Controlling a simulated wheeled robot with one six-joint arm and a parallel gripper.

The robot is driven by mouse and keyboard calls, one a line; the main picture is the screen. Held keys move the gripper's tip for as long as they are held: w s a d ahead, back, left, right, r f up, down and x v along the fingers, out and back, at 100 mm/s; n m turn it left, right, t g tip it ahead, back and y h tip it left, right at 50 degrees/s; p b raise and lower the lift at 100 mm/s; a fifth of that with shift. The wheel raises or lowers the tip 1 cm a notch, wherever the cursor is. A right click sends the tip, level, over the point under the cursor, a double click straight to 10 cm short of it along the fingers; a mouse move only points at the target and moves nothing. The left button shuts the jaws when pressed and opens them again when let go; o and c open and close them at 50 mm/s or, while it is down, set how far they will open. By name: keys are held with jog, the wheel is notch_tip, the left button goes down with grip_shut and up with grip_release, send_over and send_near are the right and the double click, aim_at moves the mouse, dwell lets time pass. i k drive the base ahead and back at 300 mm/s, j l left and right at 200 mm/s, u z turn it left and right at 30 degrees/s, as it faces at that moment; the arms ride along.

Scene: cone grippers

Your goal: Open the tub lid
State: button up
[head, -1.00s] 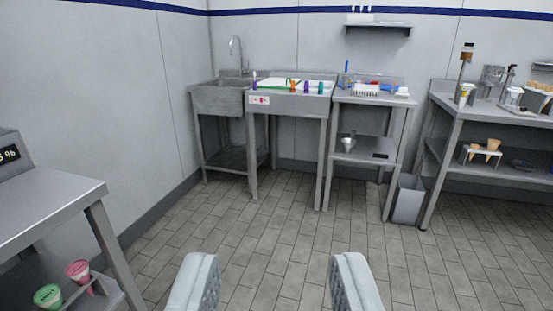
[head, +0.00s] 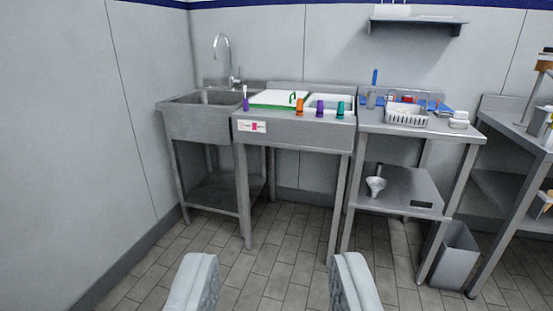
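A white lid with a green handle (head: 292,98) lies over the left part of a counter unit (head: 300,131) beside the sink. I take it to be the tub lid; the tub under it is mostly hidden. To its right is a white-rimmed opening (head: 343,103). Orange (head: 299,106), purple (head: 319,108) and teal (head: 340,109) small items stand along the counter's front edge. My gripper (head: 274,290) is open and empty at the bottom of the view, over the floor and well short of the counter.
A steel sink (head: 205,118) with a tap stands left of the counter. A steel table (head: 420,130) with a white basket (head: 405,116) stands right, with a funnel (head: 376,185) on its lower shelf. A grey bin (head: 454,255) is on the floor. The tiled floor ahead is clear.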

aim_at(270, 97)
jog(key=i, duration=1.35)
jog(key=z, duration=0.05)
